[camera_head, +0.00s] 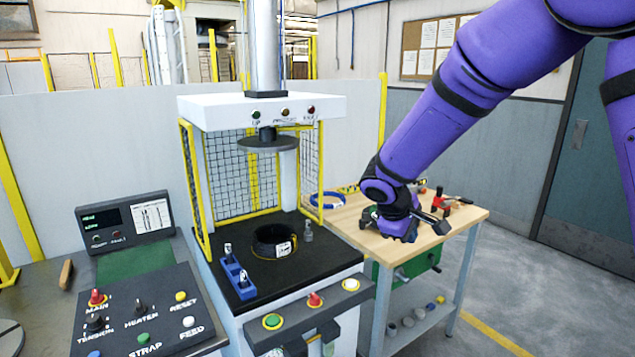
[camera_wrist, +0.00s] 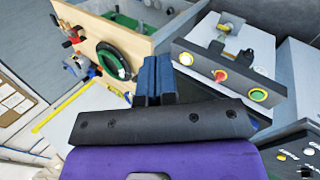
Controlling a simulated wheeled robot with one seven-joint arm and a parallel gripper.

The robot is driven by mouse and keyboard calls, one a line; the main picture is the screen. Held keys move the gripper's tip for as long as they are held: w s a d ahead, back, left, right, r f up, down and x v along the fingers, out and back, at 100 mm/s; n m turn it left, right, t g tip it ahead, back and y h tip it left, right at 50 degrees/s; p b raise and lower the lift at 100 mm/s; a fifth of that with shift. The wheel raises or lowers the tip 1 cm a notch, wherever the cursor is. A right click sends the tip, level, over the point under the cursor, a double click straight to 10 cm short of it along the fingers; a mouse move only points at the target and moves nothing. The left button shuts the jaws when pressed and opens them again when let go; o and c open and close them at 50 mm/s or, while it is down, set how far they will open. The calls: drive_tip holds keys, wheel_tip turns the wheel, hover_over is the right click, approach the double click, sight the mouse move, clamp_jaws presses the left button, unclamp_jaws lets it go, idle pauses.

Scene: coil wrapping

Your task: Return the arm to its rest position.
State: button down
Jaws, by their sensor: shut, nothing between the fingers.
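My purple arm (camera_head: 430,125) reaches down from the upper right in the head view, its wrist over the wooden workbench (camera_head: 345,222). My gripper's fingertips are hidden in the head view. In the wrist view my gripper (camera_wrist: 155,62) shows as two blue fingers pressed together, with nothing between them. No held object is visible.
A press with yellow mesh guards (camera_head: 230,170) stands left of the arm, a black coil (camera_head: 274,241) on its bed. A control panel (camera_head: 140,310) is at lower left. Floor at right is clear.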

drive_tip(key=s+d+r+m+y, duration=0.2)
drive_tip(key=s+d+r+m, duration=0.55)
drive_tip(key=s+r, duration=0.65)
drive_tip(key=s+d+r+m+y, duration=0.1)
drive_tip(key=s, duration=0.8)
drive_tip(key=s+d+m+t+y, duration=0.1)
drive_tip(key=s+d+y, duration=0.1)
drive_tip(key=s, duration=0.7)
drive_tip(key=shift+r+t, duration=0.3)
drive_tip(key=shift+r, duration=0.1)
drive_tip(key=shift+m, duration=0.25)
